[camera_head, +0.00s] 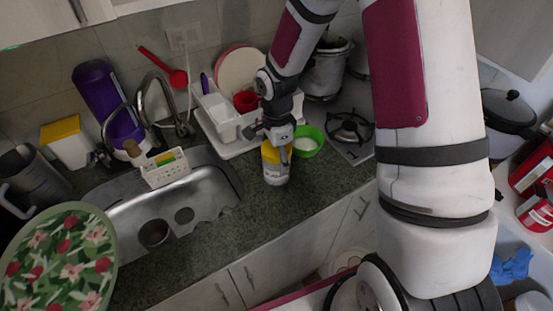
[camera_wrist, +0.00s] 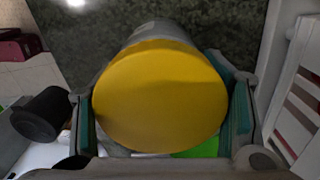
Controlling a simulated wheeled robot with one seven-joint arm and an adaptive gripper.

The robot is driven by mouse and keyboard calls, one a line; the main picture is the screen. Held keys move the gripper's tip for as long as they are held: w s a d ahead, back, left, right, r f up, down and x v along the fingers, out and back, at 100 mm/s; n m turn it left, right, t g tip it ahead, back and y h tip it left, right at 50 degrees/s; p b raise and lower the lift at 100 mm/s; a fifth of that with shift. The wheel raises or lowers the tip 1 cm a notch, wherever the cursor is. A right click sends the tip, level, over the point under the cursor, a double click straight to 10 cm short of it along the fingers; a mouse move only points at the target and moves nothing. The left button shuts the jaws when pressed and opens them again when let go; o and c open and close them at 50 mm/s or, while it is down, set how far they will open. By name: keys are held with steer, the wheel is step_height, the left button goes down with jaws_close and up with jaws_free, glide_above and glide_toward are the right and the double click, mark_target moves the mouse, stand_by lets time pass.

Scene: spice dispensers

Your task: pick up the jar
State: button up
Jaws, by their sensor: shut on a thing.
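The jar (camera_head: 277,168) has a yellow lid and a pale body. In the head view it is at the counter's front part, right of the sink, below my gripper (camera_head: 278,146). In the wrist view its round yellow lid (camera_wrist: 160,97) fills the middle, with part of the grey body above it. My gripper (camera_wrist: 165,110) has a teal-padded finger on each side of the lid and is shut on the jar. The jar looks roughly upright. I cannot tell whether its base touches the counter.
A green bowl (camera_head: 307,141) stands close to the jar's right. A white dish rack (camera_head: 222,118) is behind it, and the sink (camera_head: 205,187) is to the left. A gas burner (camera_head: 349,129) lies further right. Counter (camera_head: 262,211) in front of the jar is clear.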

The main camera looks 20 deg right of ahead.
mark_target(277, 149)
steer(key=shift+r+b, duration=0.3)
steer(key=shift+r, duration=1.15)
steer(key=shift+s+r, duration=0.1)
steer(key=shift+r, duration=0.15)
steer(key=s+r+p, duration=0.1)
steer(key=s, duration=1.5)
steer(key=shift+r, duration=0.2)
